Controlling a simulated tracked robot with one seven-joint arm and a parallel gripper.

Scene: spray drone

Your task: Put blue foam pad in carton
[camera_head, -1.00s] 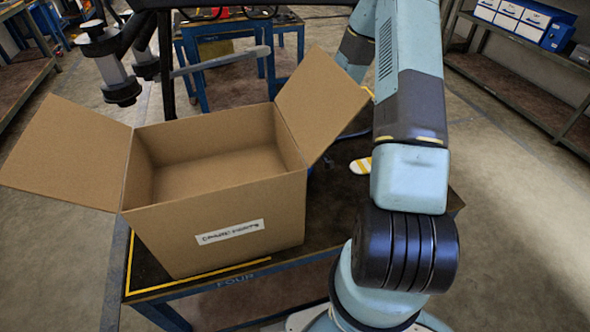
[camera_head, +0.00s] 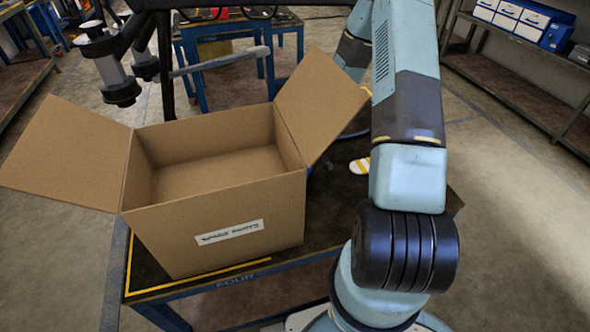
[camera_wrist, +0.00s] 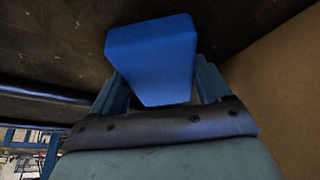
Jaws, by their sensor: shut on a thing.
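The blue foam pad (camera_wrist: 152,58) shows in the wrist view between the two fingers of my gripper (camera_wrist: 158,85), which is shut on it. In the head view my arm hides the gripper, and most or all of the pad is out of sight behind the carton flap and the arm. The open cardboard carton (camera_head: 215,215) stands on the table at left of centre, with a paper label on its front. Its visible inside is empty. The carton's wall fills the right side of the wrist view, close beside the pad.
The carton's right flap (camera_head: 318,105) stands up and outward beside my arm; its left flap (camera_head: 68,155) spreads left. The dark table (camera_head: 335,222) has a yellow edge line. A yellow-and-white striped item (camera_head: 359,166) lies behind. A black frame stands behind the carton.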

